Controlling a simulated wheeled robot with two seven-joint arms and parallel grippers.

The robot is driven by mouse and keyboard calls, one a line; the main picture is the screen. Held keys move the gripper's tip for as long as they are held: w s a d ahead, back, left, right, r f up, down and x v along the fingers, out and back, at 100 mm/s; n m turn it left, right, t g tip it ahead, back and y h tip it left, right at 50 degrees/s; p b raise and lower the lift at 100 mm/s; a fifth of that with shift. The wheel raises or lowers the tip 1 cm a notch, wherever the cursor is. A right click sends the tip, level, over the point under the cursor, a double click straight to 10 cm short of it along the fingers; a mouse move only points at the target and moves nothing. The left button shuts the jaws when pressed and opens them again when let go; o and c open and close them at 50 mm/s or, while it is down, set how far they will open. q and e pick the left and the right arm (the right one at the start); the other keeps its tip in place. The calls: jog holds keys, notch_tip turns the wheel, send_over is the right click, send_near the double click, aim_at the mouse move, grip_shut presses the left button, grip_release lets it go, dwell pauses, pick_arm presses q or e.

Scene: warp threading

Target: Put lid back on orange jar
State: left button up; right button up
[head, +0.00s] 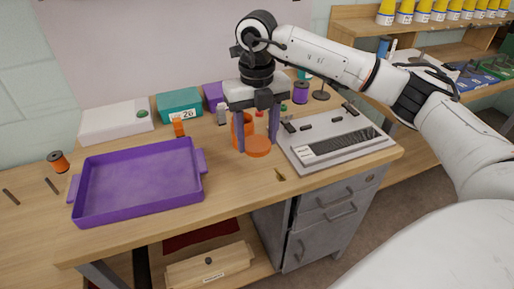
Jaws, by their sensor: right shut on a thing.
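The orange jar (248,127) stands on the wooden table, partly hidden behind my right gripper's fingers. The round orange lid (258,147) is in front of the jar, between the tips of my right gripper (257,144). My right gripper points down and is shut on the lid. The lid looks roughly level and low over the table; I cannot tell if it touches the wood. The jar's opening is hard to make out. My left gripper is out of view.
A purple tray (137,216) lies to the left. A grey keyboard-like device (368,147) is close on the right. Behind are a teal box (180,104), a white box (116,121) and a purple spool (301,92). A small brown piece (280,175) lies near the front edge.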

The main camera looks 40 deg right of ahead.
jog(key=shift+r, duration=0.1)
dwell(0.3)
jog(key=shift+s+a+n, duration=0.25)
jog(key=shift+a+n, duration=0.1)
jog(key=shift+n, duration=0.55)
jog(key=s+a+f+m, duration=0.1)
jog(key=s+a+m, duration=0.3)
jog(key=m, duration=1.3)
jog(key=s+a+m, duration=0.5)
jog(key=s+m, duration=0.3)
jog(key=m, duration=1)
jog(key=shift+a+f, duration=0.25)
jog(key=shift+f, duration=0.15)
